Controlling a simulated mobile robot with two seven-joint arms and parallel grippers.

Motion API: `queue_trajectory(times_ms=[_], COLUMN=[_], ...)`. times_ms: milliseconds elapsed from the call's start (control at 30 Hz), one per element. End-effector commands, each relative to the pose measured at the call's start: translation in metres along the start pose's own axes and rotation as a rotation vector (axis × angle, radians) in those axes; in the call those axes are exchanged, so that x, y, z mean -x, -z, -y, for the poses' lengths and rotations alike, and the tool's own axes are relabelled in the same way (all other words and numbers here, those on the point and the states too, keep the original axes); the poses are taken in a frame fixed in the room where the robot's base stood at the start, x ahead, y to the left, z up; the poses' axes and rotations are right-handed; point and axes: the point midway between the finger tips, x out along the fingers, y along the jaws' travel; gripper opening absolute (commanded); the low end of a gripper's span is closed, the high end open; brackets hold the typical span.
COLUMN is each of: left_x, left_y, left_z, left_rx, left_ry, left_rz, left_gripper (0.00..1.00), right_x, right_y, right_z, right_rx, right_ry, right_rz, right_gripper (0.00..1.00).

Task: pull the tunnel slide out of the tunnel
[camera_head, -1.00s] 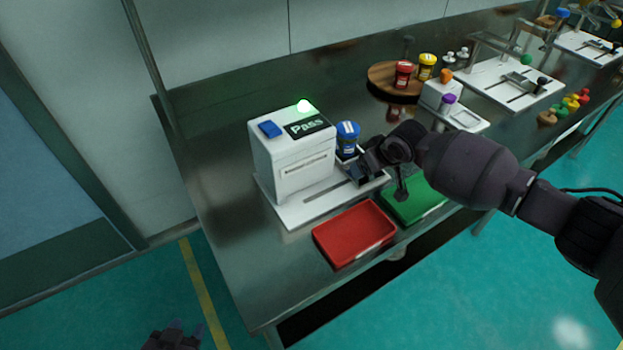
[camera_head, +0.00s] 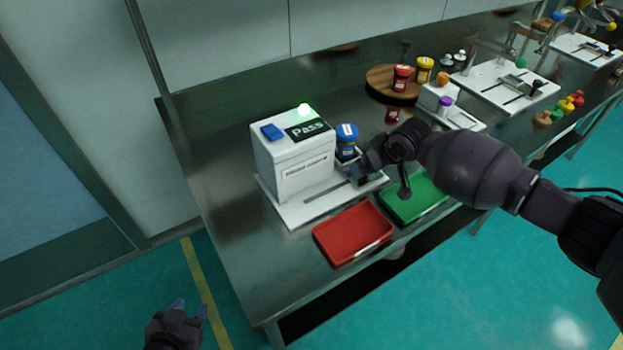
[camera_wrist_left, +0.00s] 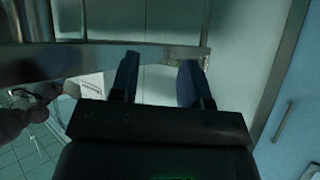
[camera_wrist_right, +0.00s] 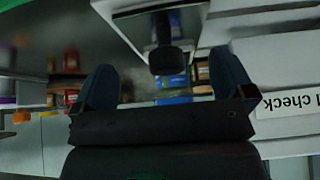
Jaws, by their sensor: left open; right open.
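The tunnel (camera_head: 290,165) is a white box with a lit "Pass" display, on a slotted white base plate (camera_head: 300,212). A blue jar (camera_head: 346,136) stands at its right side. The slide is mostly hidden behind my right gripper (camera_head: 362,172). In the right wrist view a black knob (camera_wrist_right: 168,52), apparently the slide's handle, shows between and ahead of the open fingers of that gripper (camera_wrist_right: 165,80). I cannot tell whether they touch it. My left gripper (camera_head: 177,318) is low at the lower left, off the table; its fingers are open and empty in the left wrist view (camera_wrist_left: 158,70).
A round wooden stand (camera_head: 380,82) with red and yellow jars stands behind. More white fixtures are at the right. The table left of the tunnel is clear.

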Motion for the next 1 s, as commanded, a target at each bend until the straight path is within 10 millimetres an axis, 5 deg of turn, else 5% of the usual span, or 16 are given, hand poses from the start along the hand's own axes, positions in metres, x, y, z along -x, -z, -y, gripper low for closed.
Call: queue_trajectory(times_ms=[500,1000], left_x=[0.024,0.033], left_y=[0.011,0.044], left_z=[0.007,0.009], left_rx=[0.006,0.006], left_ry=[0.012,0.012], left_rz=[0.009,-0.022], left_gripper=[0.43,0.43], right_x=[0.044,0.065], right_y=[0.002,-0.001], right_z=[0.000,0.000], right_rx=[0.001,0.000], right_ry=[-0.001,0.001], right_rz=[-0.002,0.001], right_gripper=[1.00,1.00])
